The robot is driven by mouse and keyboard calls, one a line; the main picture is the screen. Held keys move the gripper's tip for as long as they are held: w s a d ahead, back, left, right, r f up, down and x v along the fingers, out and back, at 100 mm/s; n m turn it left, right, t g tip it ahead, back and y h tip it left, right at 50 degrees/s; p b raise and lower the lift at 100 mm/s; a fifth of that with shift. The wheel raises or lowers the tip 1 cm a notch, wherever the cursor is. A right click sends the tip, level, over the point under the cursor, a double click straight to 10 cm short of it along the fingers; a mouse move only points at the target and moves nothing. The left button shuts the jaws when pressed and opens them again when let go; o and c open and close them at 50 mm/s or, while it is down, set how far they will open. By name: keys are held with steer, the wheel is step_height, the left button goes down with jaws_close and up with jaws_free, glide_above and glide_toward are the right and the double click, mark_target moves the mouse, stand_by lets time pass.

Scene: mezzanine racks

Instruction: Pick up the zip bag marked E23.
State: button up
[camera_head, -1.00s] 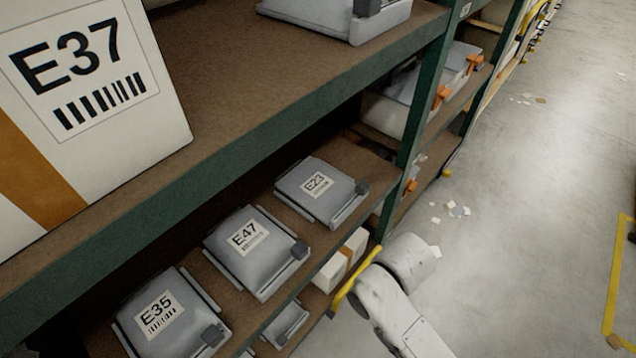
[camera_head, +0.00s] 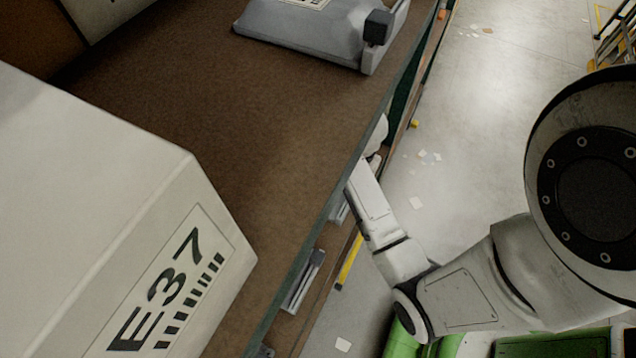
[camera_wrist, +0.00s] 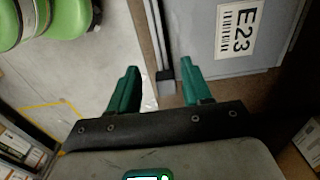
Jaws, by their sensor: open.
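The zip bag marked E23 (camera_wrist: 240,60) is grey with a white label and lies at the upper right of the wrist view. A grey bar with a dark block (camera_wrist: 166,75) runs along its left edge. My gripper (camera_wrist: 158,72) has two green fingers, open with nothing clamped between them. In the wrist picture the bar's dark end lies between the fingers, and the right finger overlaps the bag's near left side. I cannot tell whether they touch. In the head view my gripper is hidden behind the upper shelf edge, and I cannot make out the E23 label there.
A white box marked E37 (camera_head: 160,230) stands on the brown upper shelf (camera_head: 225,125). Another grey bag (camera_head: 305,28) lies at that shelf's far end. Part of a lower-shelf bag (camera_head: 303,282) shows below. The floor (camera_head: 480,130) beside the rack is open, with paper scraps.

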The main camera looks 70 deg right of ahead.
mark_target(341, 209)
step_height(341, 209, down, 8)
steer(key=shift+d+f, duration=0.1)
steer(key=shift+d, duration=0.05)
stand_by(0.4)
jaws_close()
stand_by(0.3)
